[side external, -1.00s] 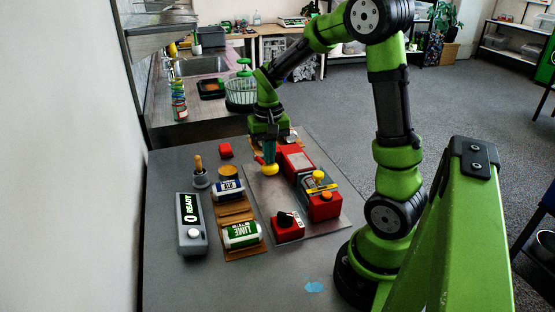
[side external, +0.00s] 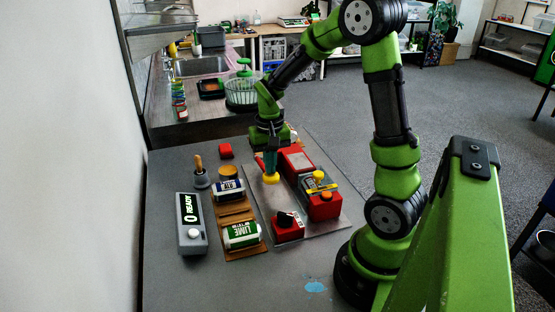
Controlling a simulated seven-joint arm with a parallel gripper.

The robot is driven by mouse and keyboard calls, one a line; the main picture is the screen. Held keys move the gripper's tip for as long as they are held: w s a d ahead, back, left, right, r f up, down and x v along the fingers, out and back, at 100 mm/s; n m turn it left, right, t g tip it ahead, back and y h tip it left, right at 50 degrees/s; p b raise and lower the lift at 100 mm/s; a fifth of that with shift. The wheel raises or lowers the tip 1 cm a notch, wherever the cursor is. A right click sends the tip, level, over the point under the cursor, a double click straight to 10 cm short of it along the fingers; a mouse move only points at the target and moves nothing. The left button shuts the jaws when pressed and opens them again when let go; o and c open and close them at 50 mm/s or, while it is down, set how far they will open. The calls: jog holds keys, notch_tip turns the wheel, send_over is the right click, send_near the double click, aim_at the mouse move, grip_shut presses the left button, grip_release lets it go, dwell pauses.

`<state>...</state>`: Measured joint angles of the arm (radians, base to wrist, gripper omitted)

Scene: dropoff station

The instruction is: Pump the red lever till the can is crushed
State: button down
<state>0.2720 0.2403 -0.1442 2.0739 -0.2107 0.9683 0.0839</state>
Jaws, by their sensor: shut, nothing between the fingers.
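A red press (side external: 297,162) stands on a metal plate (side external: 262,203) in the middle of the bench. A yellow knob (side external: 271,179) at its left side looks like the end of the red lever, which is mostly hidden behind my gripper. My gripper (side external: 270,172) points down, shut and empty, with its tips at the top of the knob. Whether they touch it I cannot tell. A green-and-white LIME can (side external: 241,235) and a dark blue-and-white can (side external: 229,190) lie uncrushed on wooden cradles. I cannot make out a can inside the press.
A grey box reading "0 READY" (side external: 190,223) is at the left. A red block with a black knob (side external: 288,226) and a red unit with a yellow top (side external: 322,197) are on the plate. The front bench is mostly clear.

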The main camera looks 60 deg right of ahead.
aim_at(271, 179)
jog(key=shift+f, duration=0.1)
jog(key=shift+s+a+f, duration=0.1)
jog(key=shift+s+f, duration=0.05)
jog(key=shift+f, duration=1.1)
jog(key=shift+f, duration=1.15)
jog(key=shift+w+d+r, duration=0.15)
jog(key=shift+r, duration=1.15)
jog(key=shift+w+d+r, duration=0.15)
jog(key=shift+r, duration=1.1)
jog(key=shift+w+d+r, duration=0.15)
jog(key=shift+r, duration=1.15)
